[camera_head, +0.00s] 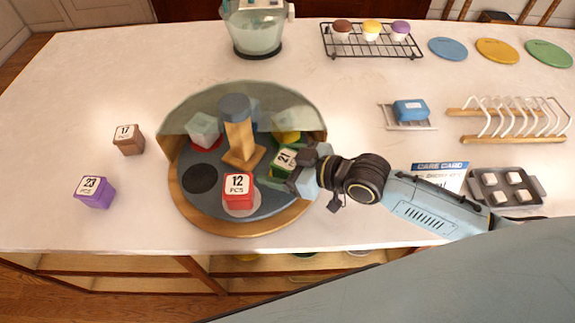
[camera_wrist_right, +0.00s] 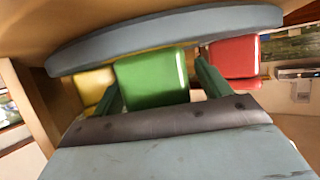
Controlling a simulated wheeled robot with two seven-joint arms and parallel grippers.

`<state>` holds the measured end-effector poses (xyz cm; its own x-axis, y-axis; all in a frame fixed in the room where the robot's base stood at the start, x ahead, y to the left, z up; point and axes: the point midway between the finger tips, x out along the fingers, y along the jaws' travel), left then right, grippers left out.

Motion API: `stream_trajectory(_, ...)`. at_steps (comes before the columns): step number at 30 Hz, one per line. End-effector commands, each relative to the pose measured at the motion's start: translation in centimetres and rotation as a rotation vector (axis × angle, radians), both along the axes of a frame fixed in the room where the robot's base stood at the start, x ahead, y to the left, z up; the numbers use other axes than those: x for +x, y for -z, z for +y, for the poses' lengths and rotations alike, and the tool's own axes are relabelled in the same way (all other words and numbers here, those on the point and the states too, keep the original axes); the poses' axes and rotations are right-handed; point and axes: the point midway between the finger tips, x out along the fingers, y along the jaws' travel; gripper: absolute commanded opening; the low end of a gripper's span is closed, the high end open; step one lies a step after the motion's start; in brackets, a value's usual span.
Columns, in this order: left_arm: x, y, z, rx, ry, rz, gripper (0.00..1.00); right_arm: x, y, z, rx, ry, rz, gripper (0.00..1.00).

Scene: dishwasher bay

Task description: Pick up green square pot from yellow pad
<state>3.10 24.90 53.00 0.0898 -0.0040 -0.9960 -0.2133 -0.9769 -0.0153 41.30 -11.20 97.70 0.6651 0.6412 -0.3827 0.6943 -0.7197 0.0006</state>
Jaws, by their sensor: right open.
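The green square pot (camera_head: 284,161), labelled 21, stands on the right side of the round turntable (camera_head: 225,226). It fills the middle of the right wrist view (camera_wrist_right: 152,78). My right gripper (camera_head: 296,172) reaches in from the right at the pot. Its jaws are open, with one finger on each side of the pot in the right wrist view (camera_wrist_right: 160,88); I cannot tell whether they touch it. A thin yellow edge, perhaps the yellow pad (camera_wrist_right: 150,50), shows between pot and turntable; the pad is mostly hidden in the head view. My left gripper is not in view.
A clear cover (camera_head: 180,115) arches over the turntable's back around a central post (camera_head: 237,135). Brown (camera_head: 128,139) and purple (camera_head: 95,192) blocks lie left.

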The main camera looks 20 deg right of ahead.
Motion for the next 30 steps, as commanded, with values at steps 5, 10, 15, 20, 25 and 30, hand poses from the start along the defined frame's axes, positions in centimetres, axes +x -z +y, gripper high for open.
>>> stream_trajectory(5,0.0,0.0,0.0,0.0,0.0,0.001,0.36,0.0,0.0,0.0,0.0,0.0,0.0,0.59)
stream_trajectory(10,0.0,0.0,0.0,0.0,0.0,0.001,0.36,0.0,0.0,0.0,0.0,0.0,0.0,0.37)
stream_trajectory(15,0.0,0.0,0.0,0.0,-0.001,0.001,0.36,0.0,-0.1,0.0,0.0,0.001,-0.001,0.24)
stream_trajectory(20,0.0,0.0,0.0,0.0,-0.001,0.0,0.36,0.0,-0.2,0.0,0.001,0.001,-0.002,0.24)
stream_trajectory(25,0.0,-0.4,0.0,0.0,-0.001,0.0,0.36,0.0,-2.1,0.0,0.001,-0.001,-0.006,0.24)
stream_trajectory(30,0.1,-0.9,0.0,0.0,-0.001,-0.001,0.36,0.0,-5.7,0.0,0.001,0.0,-0.006,0.24)
